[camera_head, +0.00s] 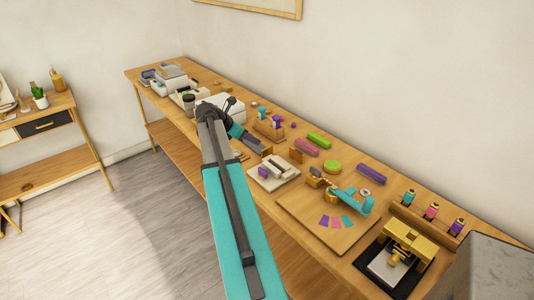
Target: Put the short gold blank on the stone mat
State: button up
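My arm reaches over the workbench, and my gripper (262,150) is low over it, behind a pale square mat. The gripper is small and dark here, so its fingers cannot be made out. A small gold-brown piece (268,151) shows at its tip; I cannot tell whether it is held or just beside it. Another gold-brown block (296,156) stands to the right, apart from the gripper. I cannot tell which piece is the short gold blank. The pale mat (270,187), which looks like the stone mat, bears whitish blocks and a purple piece (263,173).
A wooden board (310,232) with a teal tool (350,200) and coloured cards lies right of the mat. A gold press (405,245) stands at the near right. Pink (306,147) and green (319,140) bars lie behind. A rack (268,130) stands close behind my gripper.

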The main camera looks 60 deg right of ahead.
aim_at(267, 152)
jog(key=p+x, duration=0.1)
jog(key=x, duration=0.5)
jog(key=shift+d+f, duration=0.15)
jog(key=shift+d, duration=0.1)
jog(key=shift+s+d+f+p, duration=0.15)
jog(key=shift+d+f+p, duration=0.1)
jog(key=shift+f+p, duration=0.1)
jog(key=shift+p+x, duration=1.2)
jog(key=shift+x, duration=1.4)
jog(key=shift+a+f, duration=0.15)
jog(key=shift+a, duration=0.05)
grip_shut()
